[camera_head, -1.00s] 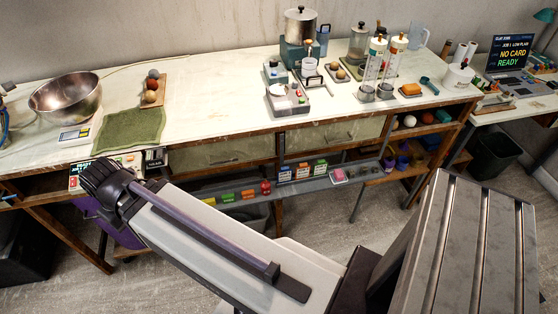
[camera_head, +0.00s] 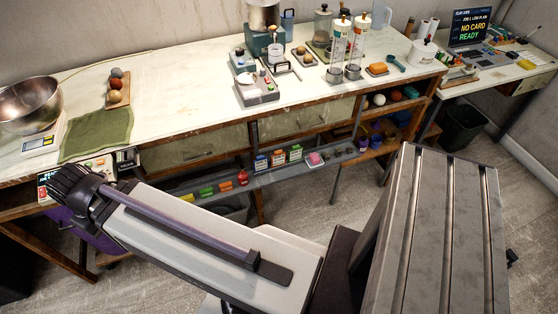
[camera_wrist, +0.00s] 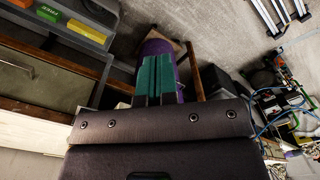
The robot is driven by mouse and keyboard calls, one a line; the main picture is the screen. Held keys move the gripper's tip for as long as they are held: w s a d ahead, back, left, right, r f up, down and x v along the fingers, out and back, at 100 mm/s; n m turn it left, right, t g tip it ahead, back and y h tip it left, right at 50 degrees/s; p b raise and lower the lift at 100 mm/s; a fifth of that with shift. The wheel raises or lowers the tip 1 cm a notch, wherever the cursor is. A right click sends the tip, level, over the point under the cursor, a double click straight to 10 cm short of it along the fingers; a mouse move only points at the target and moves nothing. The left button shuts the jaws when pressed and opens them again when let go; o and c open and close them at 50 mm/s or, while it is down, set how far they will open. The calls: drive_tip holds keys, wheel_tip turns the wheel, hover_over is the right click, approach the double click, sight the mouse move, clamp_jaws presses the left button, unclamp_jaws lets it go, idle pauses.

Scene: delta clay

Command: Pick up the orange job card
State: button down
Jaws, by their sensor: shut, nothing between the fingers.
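An orange-and-white card (camera_head: 278,159), likely the orange job card, stands on the grey shelf under the bench's front edge. It is between a blue-and-white card (camera_head: 261,163) and a green-and-white one (camera_head: 295,153). My gripper shows in the wrist view, its teal fingers (camera_wrist: 156,66) pressed together with nothing between them. In the head view my dark wrist (camera_head: 80,190) is at the left, well away from the cards; the fingertips cannot be made out there. The wrist view does not clearly show the orange card.
Yellow (camera_head: 188,197), green, orange and red items share the grey shelf (camera_head: 330,160), left of the cards. The bench top (camera_head: 190,85) above overhangs it and carries a bowl (camera_head: 28,105) and apparatus. Open floor lies in front.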

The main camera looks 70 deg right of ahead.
drive_tip(key=c, duration=1.8)
unclamp_jaws()
drive_tip(key=o, duration=1.1)
